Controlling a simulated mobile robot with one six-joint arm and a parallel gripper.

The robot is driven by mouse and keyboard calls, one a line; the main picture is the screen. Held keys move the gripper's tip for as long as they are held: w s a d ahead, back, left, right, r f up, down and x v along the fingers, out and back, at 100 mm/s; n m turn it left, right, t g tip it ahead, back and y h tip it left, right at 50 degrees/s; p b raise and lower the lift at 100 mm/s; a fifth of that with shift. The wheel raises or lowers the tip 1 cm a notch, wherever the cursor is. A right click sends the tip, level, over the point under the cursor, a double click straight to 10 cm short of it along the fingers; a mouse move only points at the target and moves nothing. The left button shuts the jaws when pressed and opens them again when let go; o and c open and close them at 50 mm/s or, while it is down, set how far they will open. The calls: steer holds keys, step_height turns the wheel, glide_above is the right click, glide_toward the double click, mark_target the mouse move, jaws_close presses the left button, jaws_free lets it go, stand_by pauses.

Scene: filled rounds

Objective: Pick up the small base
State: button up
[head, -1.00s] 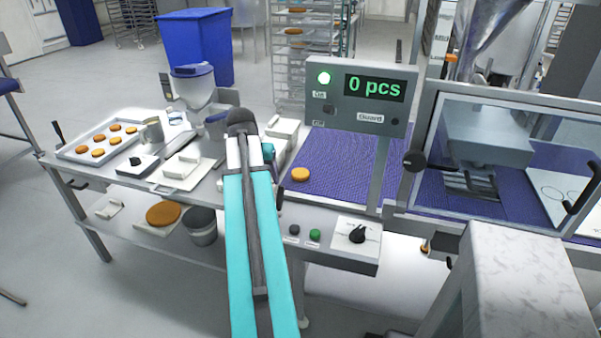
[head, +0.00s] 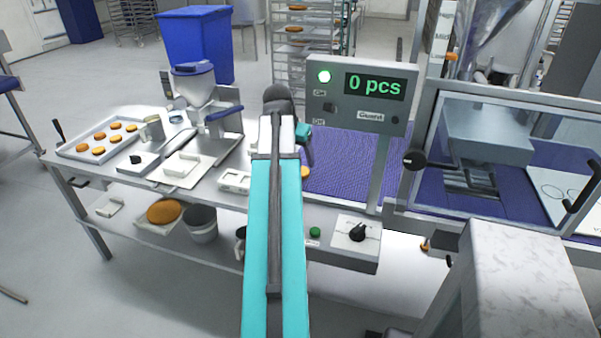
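A small round orange-brown base (head: 306,172) lies on the near left end of the purple belt (head: 350,175). Only its right edge shows, because my arm covers the rest. Several more small bases (head: 115,126) sit on the metal tray (head: 68,152) at the left end of the table. My gripper (head: 307,152) is mostly hidden behind my arm, just above the base on the belt. I cannot see its fingertips clearly, nor whether it touches the base.
The counter panel (head: 362,95) reads 0 pcs with a green light. A depositor with a hopper (head: 193,85) stands left of my arm. A guarded press (head: 490,150) stands at the right. A larger base (head: 163,212) and a grey bucket (head: 201,224) are on the lower shelf.

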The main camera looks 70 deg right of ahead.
steer(key=shift+x, duration=0.85)
steer(key=shift+d+f, duration=0.1)
steer(key=shift+f, duration=0.05)
steer(key=shift+p+x, duration=0.95)
steer(key=shift+x, duration=1.45)
steer(key=shift+s, duration=0.1)
steer(key=c, duration=0.9)
